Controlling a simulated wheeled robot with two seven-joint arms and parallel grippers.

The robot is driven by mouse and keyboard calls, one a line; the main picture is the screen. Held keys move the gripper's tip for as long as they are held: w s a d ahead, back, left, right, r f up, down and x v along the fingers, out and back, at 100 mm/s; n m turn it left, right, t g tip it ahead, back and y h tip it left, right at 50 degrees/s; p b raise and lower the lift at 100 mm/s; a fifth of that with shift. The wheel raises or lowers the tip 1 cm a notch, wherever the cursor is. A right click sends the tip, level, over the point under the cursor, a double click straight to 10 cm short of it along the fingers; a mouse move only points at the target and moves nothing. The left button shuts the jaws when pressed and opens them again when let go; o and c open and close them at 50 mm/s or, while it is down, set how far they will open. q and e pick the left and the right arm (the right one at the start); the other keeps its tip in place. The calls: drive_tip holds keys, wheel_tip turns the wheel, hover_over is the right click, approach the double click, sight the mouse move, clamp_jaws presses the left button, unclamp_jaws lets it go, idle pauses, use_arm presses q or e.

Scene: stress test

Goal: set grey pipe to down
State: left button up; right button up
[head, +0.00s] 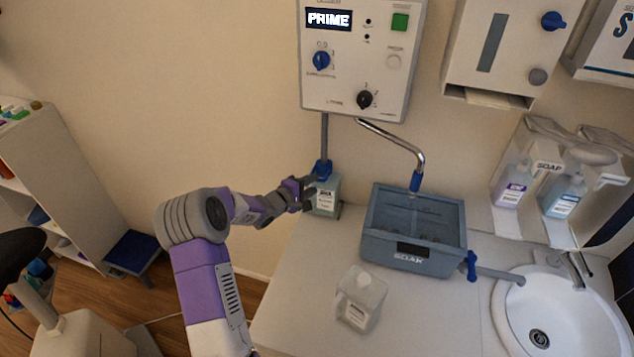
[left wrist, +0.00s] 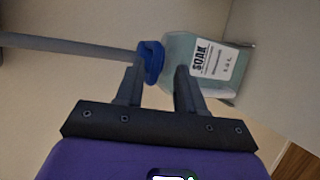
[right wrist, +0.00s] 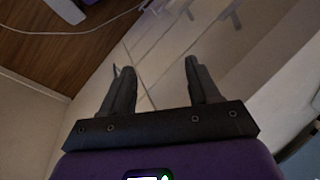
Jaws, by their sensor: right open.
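The grey pipe (head: 325,135) comes down from the wall box and points down, with a blue collar (head: 322,168) at its lower end. The collar sits at the mouth of a clear SOAK bottle (head: 325,196). In the left wrist view the pipe (left wrist: 70,43), collar (left wrist: 151,62) and bottle (left wrist: 215,65) lie just beyond my left gripper (left wrist: 160,72). Its fingers are apart. One fingertip overlaps the collar; I cannot tell if they touch. My left gripper (head: 305,190) is beside the bottle. My right gripper (right wrist: 158,75) is open and empty, outside the head view.
A wall box (head: 352,80) reads PRIME. A chrome spout (head: 405,142) bends over the SOAK tub (head: 413,250), whose drain pipe (head: 500,274) has a blue valve (head: 471,266). A clear jug (head: 360,298) stands in front on the counter (head: 300,310). A basin (head: 515,325) lies right.

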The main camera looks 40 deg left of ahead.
use_arm(q)
drive_tip(key=shift+v, duration=1.75)
